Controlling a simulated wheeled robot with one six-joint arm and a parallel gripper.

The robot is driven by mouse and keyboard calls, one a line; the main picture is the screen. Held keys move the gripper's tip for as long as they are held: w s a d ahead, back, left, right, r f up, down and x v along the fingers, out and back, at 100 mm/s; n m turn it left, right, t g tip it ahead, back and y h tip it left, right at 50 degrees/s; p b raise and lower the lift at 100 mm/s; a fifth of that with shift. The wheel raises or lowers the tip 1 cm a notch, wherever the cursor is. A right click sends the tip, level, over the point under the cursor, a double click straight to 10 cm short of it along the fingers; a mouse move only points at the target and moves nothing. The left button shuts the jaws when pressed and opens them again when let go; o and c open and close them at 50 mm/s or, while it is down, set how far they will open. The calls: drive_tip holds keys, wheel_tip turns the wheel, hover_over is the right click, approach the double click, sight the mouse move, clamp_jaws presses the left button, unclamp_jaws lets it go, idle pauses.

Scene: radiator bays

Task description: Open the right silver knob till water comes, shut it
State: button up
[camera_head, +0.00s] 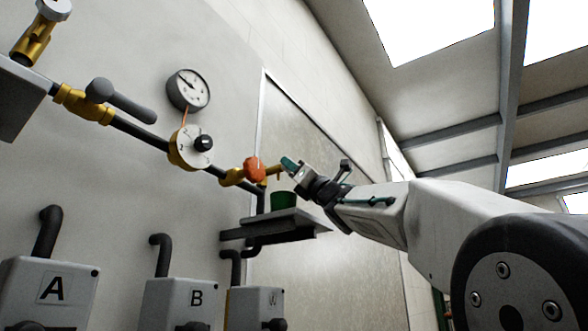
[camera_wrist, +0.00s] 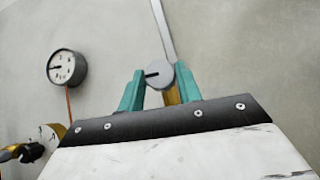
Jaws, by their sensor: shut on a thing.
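The right silver knob (camera_wrist: 156,74) shows in the wrist view as a round grey disc with a dark mark pointing left. It sits on a brass valve body (camera_wrist: 172,97). My gripper (camera_wrist: 161,78) has its teal fingers on either side of the knob, shut on it. In the head view my gripper (camera_head: 289,163) is at the right end of the pipe, and its fingers hide the knob there. A green cup (camera_head: 283,201) stands on a dark shelf (camera_head: 285,221) below. No water can be made out.
An orange knob (camera_head: 254,170) is just left of my gripper. Further left are a dial valve (camera_head: 188,148), a gauge (camera_head: 188,90), a grey lever (camera_head: 120,98) and another silver knob (camera_head: 55,8). Lettered boxes (camera_head: 50,292) line the lower wall.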

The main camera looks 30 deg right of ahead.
drive_tip(key=m+g+h, duration=0.2)
drive_tip(key=m+h, duration=0.3)
drive_tip(key=m, duration=0.2)
drive_tip(key=m+g+h, duration=0.2)
drive_tip(key=m+h, duration=0.3)
drive_tip(key=m, duration=0.2)
drive_tip(key=a+m+g+h, duration=0.1)
drive_tip(key=m+h, duration=0.4)
drive_tip(key=m, duration=0.1)
drive_tip(key=shift+s+r+m+g, duration=0.2)
drive_tip(key=shift+r+m+g, duration=0.2)
drive_tip(key=o, duration=0.9)
drive_tip(key=shift+o, duration=0.2)
drive_tip(key=v, duration=0.8)
